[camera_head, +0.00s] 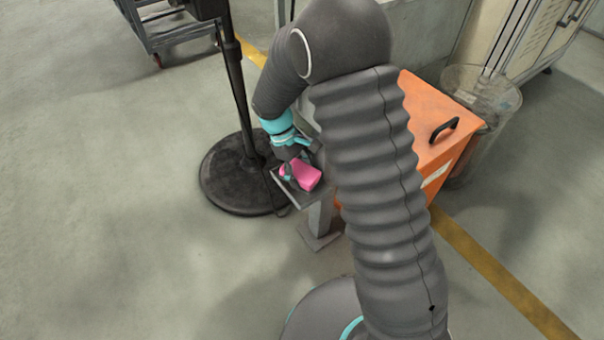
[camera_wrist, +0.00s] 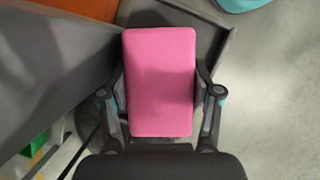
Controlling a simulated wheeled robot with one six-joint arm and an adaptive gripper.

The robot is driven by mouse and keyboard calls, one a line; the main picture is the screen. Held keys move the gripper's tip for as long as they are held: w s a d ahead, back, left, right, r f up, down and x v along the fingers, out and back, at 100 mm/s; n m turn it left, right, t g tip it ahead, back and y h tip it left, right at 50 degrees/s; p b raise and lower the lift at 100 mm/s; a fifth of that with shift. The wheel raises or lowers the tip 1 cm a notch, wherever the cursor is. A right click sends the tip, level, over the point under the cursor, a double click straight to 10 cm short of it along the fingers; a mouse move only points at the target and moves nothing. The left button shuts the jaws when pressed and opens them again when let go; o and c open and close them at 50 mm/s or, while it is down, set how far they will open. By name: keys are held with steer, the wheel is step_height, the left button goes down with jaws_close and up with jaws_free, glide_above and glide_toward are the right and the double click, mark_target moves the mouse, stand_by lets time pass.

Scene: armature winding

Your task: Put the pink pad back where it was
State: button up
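The pink pad (camera_wrist: 160,85) is a rounded block that fills the middle of the wrist view, lengthwise away from me. My gripper (camera_wrist: 160,78) has one finger along each long side of it, the tips against its edges, so it looks shut on the pad. In the head view the pad (camera_head: 304,175) shows below my gripper (camera_head: 290,171), over a small grey tray-like shelf (camera_head: 296,196). The shelf's raised rim (camera_wrist: 226,48) shows beyond the pad in the wrist view. I cannot tell whether the pad touches the shelf.
A black stand with a round base (camera_head: 222,180) is just left of the shelf. An orange cabinet (camera_head: 418,95) with a black handle is at the right, beside a clear bin (camera_head: 492,105). My arm hides part of the shelf area. The floor at left is open.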

steer(key=shift+o, duration=0.6)
steer(key=shift+f, duration=0.1)
steer(key=shift+r, duration=0.25)
steer(key=v, duration=1.1)
steer(key=shift+w+a+r, duration=0.15)
steer(key=shift+a+r, duration=0.05)
steer(key=shift+r, duration=0.1)
